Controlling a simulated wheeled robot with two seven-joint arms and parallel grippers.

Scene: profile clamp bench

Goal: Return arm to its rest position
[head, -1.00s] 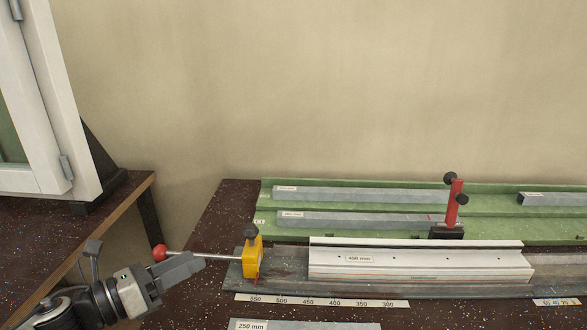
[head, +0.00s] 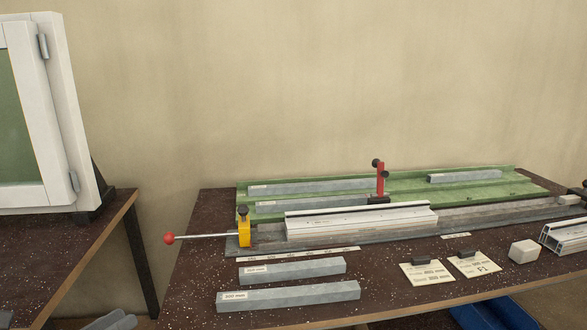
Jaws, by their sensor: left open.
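My left gripper (head: 112,321) shows only as grey fingertips at the bottom left edge of the head view. It is open, with nothing visible between the fingers, and is well below and apart from the clamp lever. The yellow clamp (head: 244,233) stands at the left end of the grey rail, and its lever with a red ball (head: 169,238) points left. A white profile (head: 360,222) lies on the rail to the right of the clamp. My right gripper is not in view.
A red stop post (head: 380,178) stands behind the profile on the green rack (head: 480,188). Grey bars (head: 290,297) lie in front. Cards (head: 427,272), a pale block (head: 524,251) and another profile (head: 565,236) are at right. A white window frame (head: 65,110) stands on the left table.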

